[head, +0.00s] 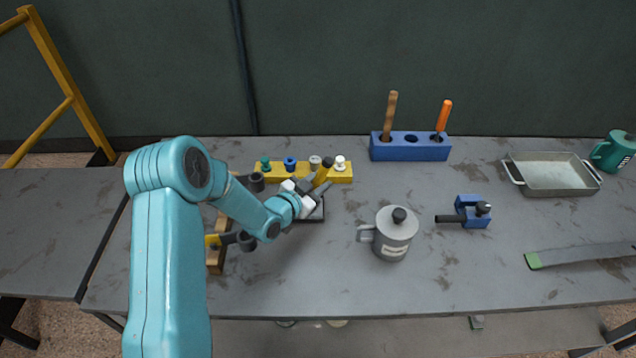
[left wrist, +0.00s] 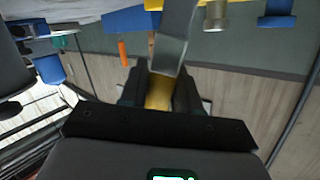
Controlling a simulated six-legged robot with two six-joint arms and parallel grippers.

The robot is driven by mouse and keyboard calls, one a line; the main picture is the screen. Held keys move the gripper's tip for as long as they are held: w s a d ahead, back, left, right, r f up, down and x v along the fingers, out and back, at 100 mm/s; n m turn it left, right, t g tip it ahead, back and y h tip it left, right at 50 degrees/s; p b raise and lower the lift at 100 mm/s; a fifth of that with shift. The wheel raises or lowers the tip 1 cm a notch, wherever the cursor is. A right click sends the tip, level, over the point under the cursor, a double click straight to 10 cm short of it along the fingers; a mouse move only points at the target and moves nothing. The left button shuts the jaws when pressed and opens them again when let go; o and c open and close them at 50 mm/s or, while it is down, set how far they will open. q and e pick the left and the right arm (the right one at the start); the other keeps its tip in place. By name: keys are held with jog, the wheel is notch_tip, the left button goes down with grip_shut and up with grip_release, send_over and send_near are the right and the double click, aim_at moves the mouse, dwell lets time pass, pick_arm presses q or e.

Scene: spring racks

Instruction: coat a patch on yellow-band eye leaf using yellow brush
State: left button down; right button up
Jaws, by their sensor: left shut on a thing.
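My left gripper (head: 319,190) is shut on the yellow brush (head: 323,172), whose yellow handle tilts up from the jaws. In the left wrist view the yellow handle (left wrist: 158,93) sits between the dark fingers; the brush's bristles cannot be made out. The gripper is over a small dark tray (head: 316,215), mostly hidden by it. The yellow-band eye leaf (head: 212,241) lies in a wooden rack left of the gripper, partly behind my left arm, with a dark rolled eye (head: 245,241). My right gripper is not in view.
A yellow rack (head: 345,178) with several coloured knobs stands behind the gripper. A blue block (head: 410,152) holds brown and orange handles. A grey lidded can (head: 393,240), blue clamp (head: 475,213), metal pan (head: 552,178) and green-ended leaf (head: 575,257) lie right. The front middle is clear.

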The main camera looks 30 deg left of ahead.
pick_arm(q)
notch_tip(320, 180, up, 2)
jog(key=shift+p, duration=0.45)
jog(key=shift+r+p, duration=0.75)
jog(key=shift+r, duration=1.75)
